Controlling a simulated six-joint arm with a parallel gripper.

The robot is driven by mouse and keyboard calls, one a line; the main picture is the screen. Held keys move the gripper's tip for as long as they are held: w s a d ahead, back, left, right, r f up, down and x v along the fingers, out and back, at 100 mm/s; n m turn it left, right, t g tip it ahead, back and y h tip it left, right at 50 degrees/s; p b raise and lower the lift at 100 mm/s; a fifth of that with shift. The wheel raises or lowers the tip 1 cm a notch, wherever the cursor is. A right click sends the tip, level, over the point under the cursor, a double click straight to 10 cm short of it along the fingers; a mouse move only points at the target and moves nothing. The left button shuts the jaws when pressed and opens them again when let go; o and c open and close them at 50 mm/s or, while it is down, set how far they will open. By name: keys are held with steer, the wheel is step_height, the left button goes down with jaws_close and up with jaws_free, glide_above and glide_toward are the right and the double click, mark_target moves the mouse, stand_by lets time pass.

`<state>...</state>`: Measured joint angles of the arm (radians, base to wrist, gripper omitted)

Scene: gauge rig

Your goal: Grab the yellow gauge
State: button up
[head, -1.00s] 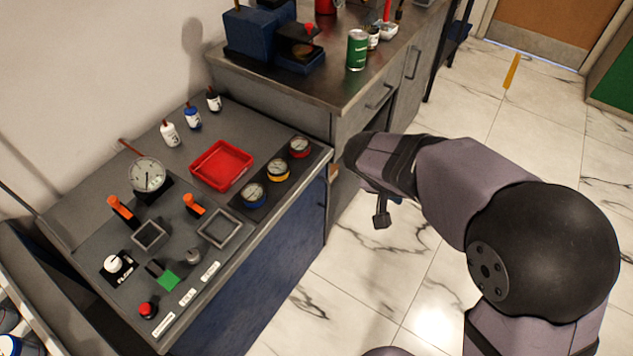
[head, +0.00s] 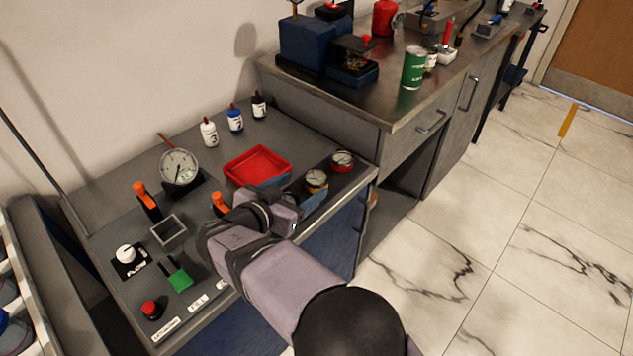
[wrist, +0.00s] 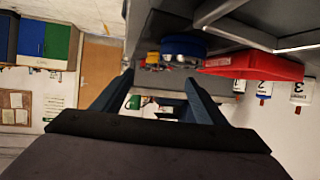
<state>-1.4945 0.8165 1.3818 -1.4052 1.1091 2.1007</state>
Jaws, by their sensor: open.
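The yellow gauge (head: 316,180) sits on the panel's right side, between the red gauge (head: 342,160) and the blue gauge (head: 287,197). My arm partly covers the blue gauge. In the wrist view, the yellow gauge (wrist: 152,60) is small, beyond the larger, nearer blue gauge (wrist: 184,46). My gripper (wrist: 158,84) is open and empty, with its two fingers apart and pointing toward the row of gauges. It is short of the yellow gauge and not touching it. In the head view, my arm's wrist hides the fingertips.
A red tray (head: 258,165) lies left of the gauges. An orange-handled lever (head: 219,203) stands beside my wrist. A white dial gauge (head: 179,167) and several bottles stand farther back. A higher bench (head: 385,105) with a green can (head: 414,68) is behind the panel.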

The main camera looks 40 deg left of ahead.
mark_target(316, 178)
steer(key=shift+p+x, duration=0.75)
steer(key=shift+x, duration=2.35)
steer(key=shift+s, duration=0.1)
steer(key=c, duration=1.2)
